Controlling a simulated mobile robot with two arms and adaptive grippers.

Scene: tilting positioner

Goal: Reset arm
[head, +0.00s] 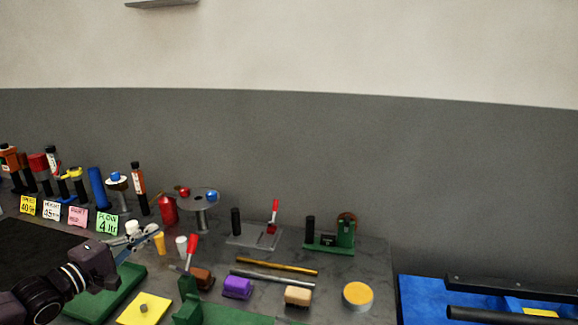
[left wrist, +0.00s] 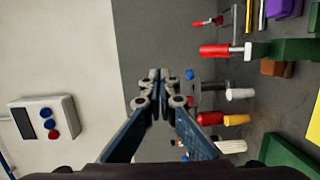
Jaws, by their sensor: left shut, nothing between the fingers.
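My left arm comes in at the lower left of the head view. Its gripper (head: 157,236) is above the bench, pointing right, near a small orange cup and a white cup. In the left wrist view the left gripper (left wrist: 160,75) has its two fingers together with nothing between them. My right gripper is in neither view.
The bench (head: 375,265) holds a red-handled clamp (head: 275,212), a green fixture (head: 344,233), a purple block (head: 237,287) and a yellow-topped disc (head: 358,296). Several tools and cards stand at left. A control box (left wrist: 44,118) is on the wall. Space above the bench's right side is clear.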

